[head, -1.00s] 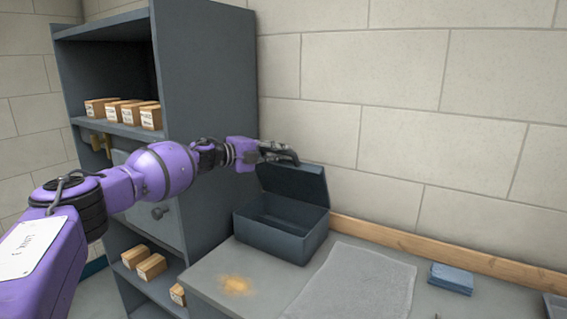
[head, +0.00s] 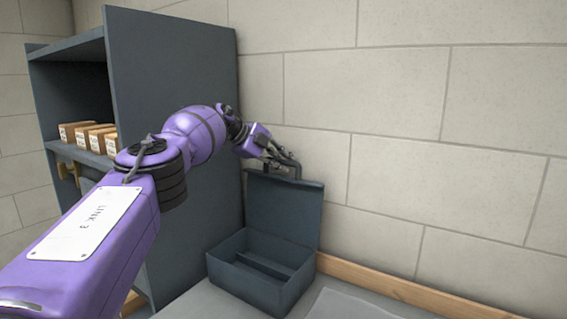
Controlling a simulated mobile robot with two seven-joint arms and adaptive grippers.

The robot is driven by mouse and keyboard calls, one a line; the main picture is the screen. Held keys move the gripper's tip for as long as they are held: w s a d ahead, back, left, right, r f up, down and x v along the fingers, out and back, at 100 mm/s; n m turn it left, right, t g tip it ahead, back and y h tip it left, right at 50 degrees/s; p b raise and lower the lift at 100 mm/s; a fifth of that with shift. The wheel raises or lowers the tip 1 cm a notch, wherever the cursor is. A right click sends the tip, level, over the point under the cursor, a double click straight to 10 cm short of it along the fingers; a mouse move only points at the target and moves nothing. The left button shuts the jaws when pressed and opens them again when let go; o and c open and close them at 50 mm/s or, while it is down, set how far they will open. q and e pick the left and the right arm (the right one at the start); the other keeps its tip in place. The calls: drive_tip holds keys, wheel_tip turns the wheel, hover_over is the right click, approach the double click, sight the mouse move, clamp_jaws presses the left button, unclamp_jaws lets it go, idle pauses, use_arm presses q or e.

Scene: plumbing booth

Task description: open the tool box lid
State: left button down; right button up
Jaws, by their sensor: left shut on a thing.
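The dark blue-grey tool box (head: 262,292) stands on the counter against the wall, beside the shelf unit. Its lid (head: 285,210) is raised and stands roughly upright at the back of the box. The inside shows, with a divider across it and no tools that I can see. My left gripper (head: 288,168) is at the top edge of the lid, shut on what looks like the lid's handle (head: 297,172). The fingers partly hide the grip. My right gripper is not in view.
A tall grey shelf unit (head: 170,70) stands to the left of the box, close to my left arm. Small labelled boxes (head: 88,137) sit on its shelf. A block wall (head: 400,110) is right behind the lid. A grey mat (head: 345,305) lies on the counter at right.

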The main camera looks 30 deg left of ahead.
use_arm(q)
drive_tip(key=shift+w+d, duration=0.1)
idle(0.3)
drive_tip(key=c, duration=1.7)
unclamp_jaws()
drive_tip(key=shift+s+r, duration=0.1)
drive_tip(key=shift+s, duration=0.1)
drive_tip(key=shift+s+a+r, duration=0.1)
drive_tip(key=shift+a+r, duration=0.05)
drive_tip(key=shift+a, duration=0.05)
drive_tip(key=v, duration=1.1)
drive_tip(key=shift+s+r, duration=0.15)
